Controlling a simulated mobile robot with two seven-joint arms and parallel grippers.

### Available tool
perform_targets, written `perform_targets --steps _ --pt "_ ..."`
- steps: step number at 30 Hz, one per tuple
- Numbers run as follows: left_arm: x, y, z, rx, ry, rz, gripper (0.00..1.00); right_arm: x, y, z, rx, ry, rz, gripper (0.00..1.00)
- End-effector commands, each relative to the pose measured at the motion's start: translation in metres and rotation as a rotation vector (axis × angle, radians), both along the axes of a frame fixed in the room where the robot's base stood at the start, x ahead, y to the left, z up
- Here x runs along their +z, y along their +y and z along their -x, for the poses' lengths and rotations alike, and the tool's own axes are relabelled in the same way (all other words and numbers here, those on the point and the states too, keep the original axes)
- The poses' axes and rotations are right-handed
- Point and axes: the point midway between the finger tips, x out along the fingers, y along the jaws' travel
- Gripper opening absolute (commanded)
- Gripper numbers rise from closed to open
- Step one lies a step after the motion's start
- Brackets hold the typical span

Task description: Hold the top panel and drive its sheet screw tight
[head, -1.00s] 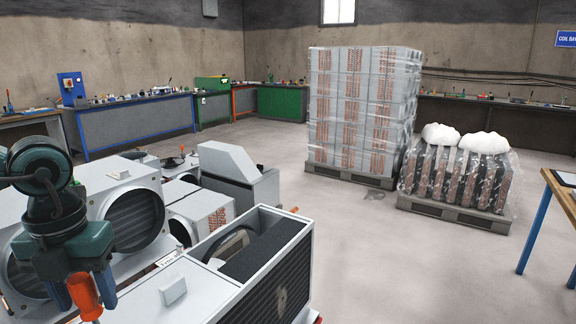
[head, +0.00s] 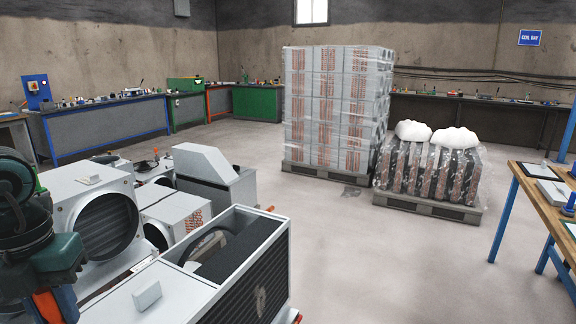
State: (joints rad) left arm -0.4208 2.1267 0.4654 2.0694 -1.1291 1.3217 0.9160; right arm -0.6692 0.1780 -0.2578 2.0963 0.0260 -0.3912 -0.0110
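A light grey metal unit (head: 140,308) with an open-topped front section stands at the bottom middle in the head view. A flat grey top panel with a small raised block (head: 147,295) covers its left part. Dark foam and a black grille show in the open section. I cannot make out a sheet screw. My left gripper (head: 50,310) is at the bottom left, beside the unit, with an orange-handled tool (head: 47,306) between its fingers. The tool's lower end is cut off by the frame. My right gripper is not in view.
More grey fan units (head: 92,215) crowd the left. A wrapped box stack (head: 335,120) and a pallet of wrapped coils (head: 428,172) stand on the floor behind. A wooden workbench (head: 540,205) is at the right. The floor between is clear.

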Motion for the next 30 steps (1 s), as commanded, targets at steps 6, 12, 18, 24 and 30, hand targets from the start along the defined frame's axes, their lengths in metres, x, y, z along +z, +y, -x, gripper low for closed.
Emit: perform_targets --steps 6,12,18,24,30 --pt "0.0001 0.0001 -0.0001 0.0 0.0 -0.001 0.0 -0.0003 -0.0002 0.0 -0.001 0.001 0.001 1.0" --pt "0.0006 0.0001 -0.0002 0.0 -0.001 -0.001 0.0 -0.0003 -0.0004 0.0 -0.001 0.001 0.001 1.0" --pt "0.0029 0.0001 -0.0002 0.0 -0.001 -0.001 0.0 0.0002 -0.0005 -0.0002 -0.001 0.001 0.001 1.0" --pt "0.006 0.0001 -0.0002 0.0 -0.001 -0.001 0.0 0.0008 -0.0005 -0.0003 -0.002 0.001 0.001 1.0" --pt "0.009 0.0002 -0.0001 0.0 -0.001 -0.001 0.0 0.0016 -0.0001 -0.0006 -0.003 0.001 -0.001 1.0"
